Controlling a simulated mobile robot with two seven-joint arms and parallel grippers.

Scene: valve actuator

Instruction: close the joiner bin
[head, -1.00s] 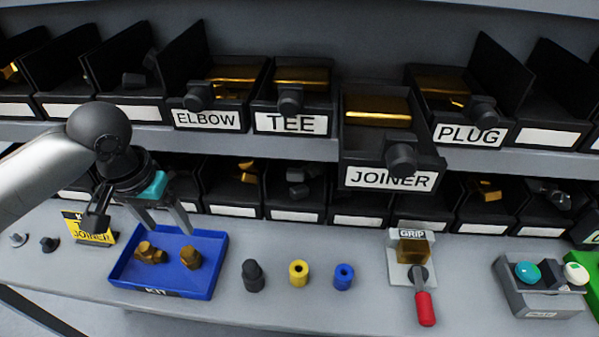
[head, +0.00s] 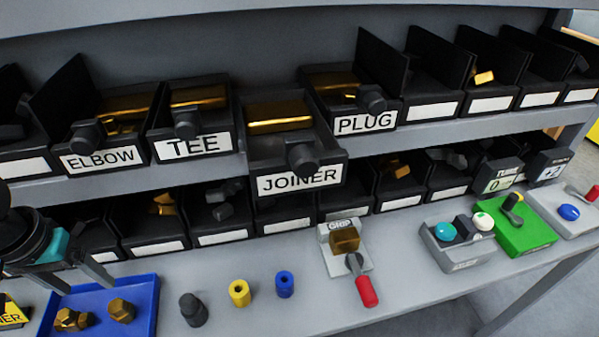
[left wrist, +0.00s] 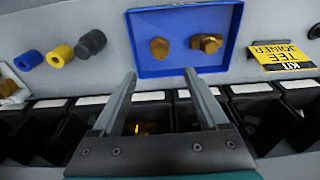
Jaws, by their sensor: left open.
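The joiner bin (head: 298,183) is a black bin with a white JOINER label and a round black knob (head: 302,156), holding a gold block (head: 279,116). It sticks out forward from the upper shelf, past the ELBOW, TEE and PLUG bins beside it. My left gripper (head: 80,280) is at the left edge of the head view, low by the blue tray and well left of the joiner bin. In the left wrist view its two fingers (left wrist: 160,88) are spread with nothing between them. My right gripper is not in view.
The blue tray (head: 152,302) holds gold fittings. Black, yellow and blue cylinders (head: 240,292) stand right of it. A GRIP fixture (head: 336,232) with a red-handled lever stands below the joiner bin. A grey box (head: 462,262) and a green base (head: 528,236) lie to the right.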

